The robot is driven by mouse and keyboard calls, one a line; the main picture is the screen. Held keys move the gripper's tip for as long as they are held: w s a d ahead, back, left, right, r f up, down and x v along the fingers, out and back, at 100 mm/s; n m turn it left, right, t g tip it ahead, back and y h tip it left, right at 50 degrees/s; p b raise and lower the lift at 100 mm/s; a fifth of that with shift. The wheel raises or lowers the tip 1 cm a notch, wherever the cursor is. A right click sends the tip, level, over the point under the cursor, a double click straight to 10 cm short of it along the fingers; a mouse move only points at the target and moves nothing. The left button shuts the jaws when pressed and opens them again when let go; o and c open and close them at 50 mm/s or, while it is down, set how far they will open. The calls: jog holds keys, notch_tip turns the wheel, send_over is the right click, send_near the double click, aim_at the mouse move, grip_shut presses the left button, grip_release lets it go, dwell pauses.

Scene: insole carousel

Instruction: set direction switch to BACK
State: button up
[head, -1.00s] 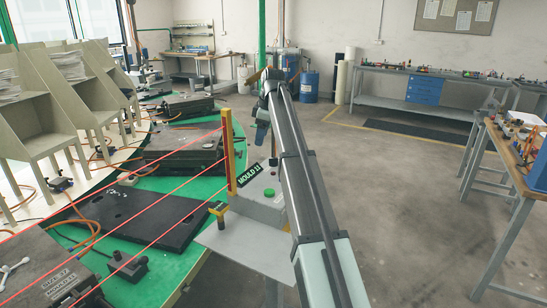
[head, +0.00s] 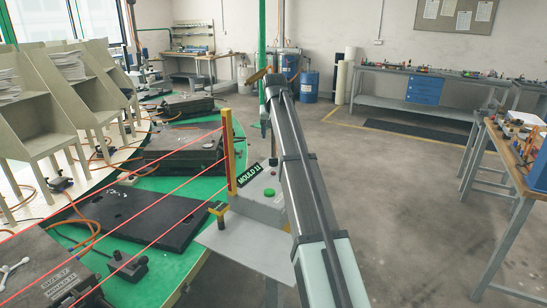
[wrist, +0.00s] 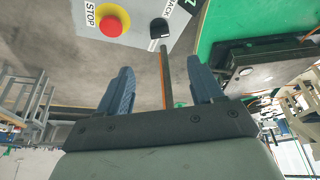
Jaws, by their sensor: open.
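The direction switch is a black knob (wrist: 159,28) on a grey panel (wrist: 140,45) at the top of the wrist view. The label beside it is partly cut off and ends in "ACK". A red STOP button (wrist: 110,22) on a yellow base sits to its left. My gripper (wrist: 162,80) is open and empty, its two blue fingers pointing toward the panel, apart from the knob. In the head view the control box (head: 255,212) stands below my gripper, partly hidden by my arm; the knob's setting cannot be told there.
A thin rod (wrist: 167,75) shows between my fingers in the wrist view. Moulds (head: 125,215) lie on the green carousel (head: 205,240).

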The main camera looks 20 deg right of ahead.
aim_at(274, 159)
jog(key=x, duration=1.3)
jog(key=shift+w+f, duration=0.1)
jog(key=shift+f, duration=0.25)
jog(key=shift+c, duration=0.3)
jog(key=c, duration=1)
jog(key=shift+n+y, duration=0.6)
jog(key=shift+n, duration=0.9)
jog(key=o, duration=1.1)
jog(key=shift+c, duration=0.2)
jog(key=shift+r, duration=0.1)
jog(key=v, duration=1.3)
jog(key=shift+r, duration=0.3)
